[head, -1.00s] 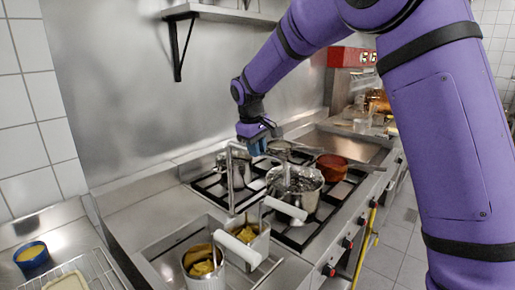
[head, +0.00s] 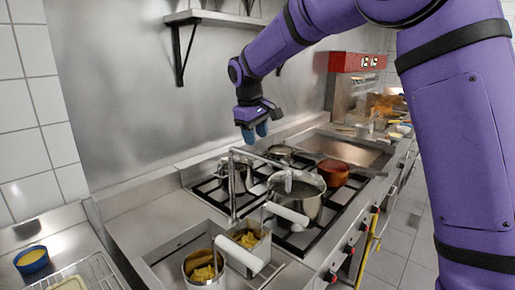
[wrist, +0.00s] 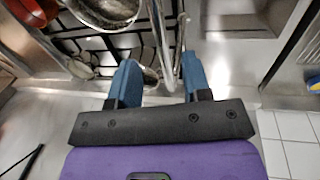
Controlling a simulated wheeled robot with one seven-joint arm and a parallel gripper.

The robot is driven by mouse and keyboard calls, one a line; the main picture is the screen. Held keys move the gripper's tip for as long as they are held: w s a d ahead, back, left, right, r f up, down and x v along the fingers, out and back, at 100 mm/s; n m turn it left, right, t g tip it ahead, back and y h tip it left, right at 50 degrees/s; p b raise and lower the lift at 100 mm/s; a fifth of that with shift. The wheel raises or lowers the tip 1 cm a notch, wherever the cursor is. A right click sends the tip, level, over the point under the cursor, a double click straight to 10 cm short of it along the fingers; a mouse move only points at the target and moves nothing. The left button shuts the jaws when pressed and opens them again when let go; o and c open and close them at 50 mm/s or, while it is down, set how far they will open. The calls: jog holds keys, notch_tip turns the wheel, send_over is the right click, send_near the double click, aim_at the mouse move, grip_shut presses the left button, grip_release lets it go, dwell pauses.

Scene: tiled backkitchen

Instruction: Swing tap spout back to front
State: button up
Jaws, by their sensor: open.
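The metal tap stands at the front left of the hob. Its upright pipe (head: 233,188) rises to a thin spout (head: 262,160), which runs right and ends in a downturned tip over a large steel pot (head: 301,197). My gripper (head: 256,130) is open, fingers down, above the spout and apart from it in the head view. In the wrist view the two blue fingers of my gripper (wrist: 160,76) are spread, with the tap pipe (wrist: 164,40) seen between them. I cannot tell the exact gap to the pipe.
A red-brown pan (head: 333,173) and other pots stand on the hob. A wall shelf (head: 215,17) is above left. A blue bowl (head: 32,259) is at far left.

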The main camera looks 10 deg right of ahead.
jog(key=shift+s+a+r, duration=0.15)
jog(key=shift+a+r, duration=0.05)
jog(key=shift+r, duration=0.95)
jog(key=shift+s+a+r, duration=0.1)
jog(key=shift+a+r, duration=0.05)
jog(key=shift+r, duration=0.95)
jog(key=s+d+r+m+t, duration=0.1)
jog(key=s+d+r, duration=0.1)
jog(key=s+d, duration=0.3)
jog(key=s+d+r+m+y, duration=0.1)
jog(key=s+d+r, duration=0.1)
jog(key=s, duration=0.4)
jog(key=s+d+r+m+t, duration=0.1)
jog(key=s+d+r, duration=0.1)
jog(key=s+d, duration=0.3)
jog(key=s+d+f+m+t, duration=0.1)
jog(key=s+d+f+m, duration=0.1)
jog(key=s, duration=0.9)
jog(key=s+d+f+m+t, duration=0.1)
jog(key=s+f, duration=0.4)
jog(key=s, duration=0.5)
jog(key=shift+s+d+f+m+y, duration=0.15)
jog(key=shift+s+d+m+y, duration=0.25)
jog(key=shift+m, duration=0.2)
